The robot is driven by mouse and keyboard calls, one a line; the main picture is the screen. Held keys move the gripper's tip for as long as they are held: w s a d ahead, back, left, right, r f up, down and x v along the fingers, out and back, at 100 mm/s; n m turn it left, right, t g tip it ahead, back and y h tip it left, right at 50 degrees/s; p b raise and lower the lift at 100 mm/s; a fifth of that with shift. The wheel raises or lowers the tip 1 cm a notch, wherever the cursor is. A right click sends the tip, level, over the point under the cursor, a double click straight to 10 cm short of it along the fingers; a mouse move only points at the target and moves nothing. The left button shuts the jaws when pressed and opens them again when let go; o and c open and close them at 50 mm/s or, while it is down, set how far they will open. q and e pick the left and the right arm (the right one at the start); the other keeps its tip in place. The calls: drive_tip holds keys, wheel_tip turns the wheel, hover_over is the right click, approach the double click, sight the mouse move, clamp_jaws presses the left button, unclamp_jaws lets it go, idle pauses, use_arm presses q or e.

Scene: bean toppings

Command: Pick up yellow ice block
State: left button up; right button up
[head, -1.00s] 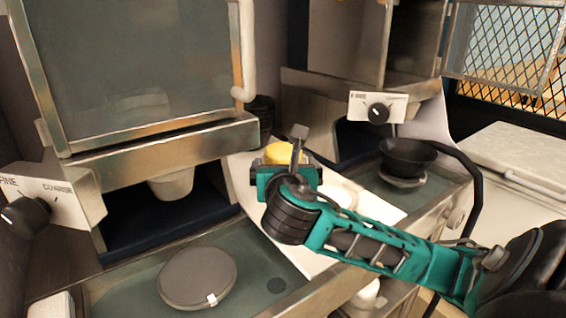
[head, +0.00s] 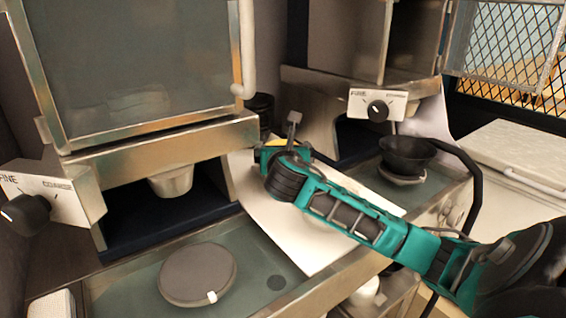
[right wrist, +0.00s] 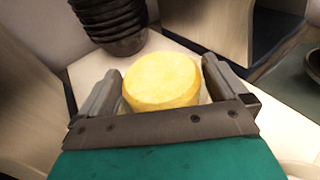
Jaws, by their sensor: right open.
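The yellow ice block (right wrist: 162,80) is a short round cylinder standing on a white surface in the right wrist view. My right gripper (right wrist: 160,85) is open, with one finger on each side of the block and small gaps showing. In the head view the block (head: 271,140) is mostly hidden behind my right gripper (head: 278,148), with only a thin yellow strip showing. My left gripper is not in view.
A stack of dark bowls (right wrist: 112,22) stands just behind the block. Two machines with dials, the left one (head: 155,135) and the right one (head: 340,100), flank the white surface (head: 300,235). A black bowl (head: 407,155) sits under the right machine. A round grey plate (head: 197,275) lies at front left.

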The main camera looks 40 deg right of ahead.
drive_tip(key=shift+r, duration=0.1)
drive_tip(key=c, duration=1.1)
